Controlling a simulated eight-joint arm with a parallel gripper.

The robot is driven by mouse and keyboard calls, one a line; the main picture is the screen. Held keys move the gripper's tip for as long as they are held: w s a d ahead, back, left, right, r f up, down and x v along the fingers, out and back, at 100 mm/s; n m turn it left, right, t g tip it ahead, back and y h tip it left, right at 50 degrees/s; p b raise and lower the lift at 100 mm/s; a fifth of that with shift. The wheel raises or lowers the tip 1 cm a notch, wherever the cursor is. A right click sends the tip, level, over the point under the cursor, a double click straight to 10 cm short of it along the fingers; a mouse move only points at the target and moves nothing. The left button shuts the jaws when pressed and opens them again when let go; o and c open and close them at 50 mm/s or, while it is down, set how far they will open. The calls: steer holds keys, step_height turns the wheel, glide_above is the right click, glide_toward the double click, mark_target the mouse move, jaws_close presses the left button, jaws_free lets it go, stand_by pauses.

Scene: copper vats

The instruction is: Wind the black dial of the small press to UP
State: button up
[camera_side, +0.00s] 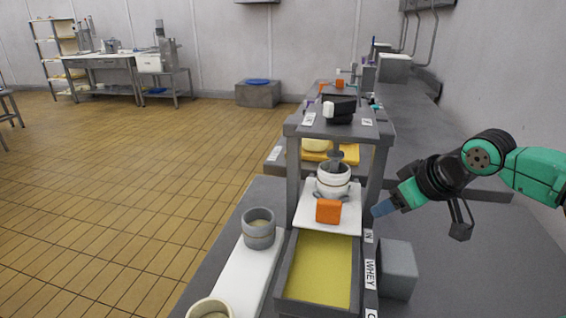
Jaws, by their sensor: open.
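The small press (291,165) is a grey frame on posts near the middle of the side view. Its black dial (339,112) sits on the top plate, with a pale patch on its left end. Small white tags (309,119) lie on the plate beside the dial; their words are too small to read. Under the plate, a press screw stands over a white mould (333,182). My gripper (383,208) is to the right of the press, lower than the dial and apart from it. It points down-left, open, with nothing seen in it.
An orange block (328,211) is in front of the mould. A trough of yellow whey (320,270) lies nearer the camera, with a grey box (398,270) to its right. A grey cup (258,228) stands left. The space above the dial looks clear.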

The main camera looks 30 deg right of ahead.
steer(key=shift+s+a+f+g+y, duration=0.2)
steer(key=shift+a+y, duration=0.1)
steer(key=shift+a, duration=0.25)
steer(key=shift+s+a+f+g+y, duration=0.15)
steer(key=shift+a+y, duration=0.15)
steer(key=shift+a, duration=0.2)
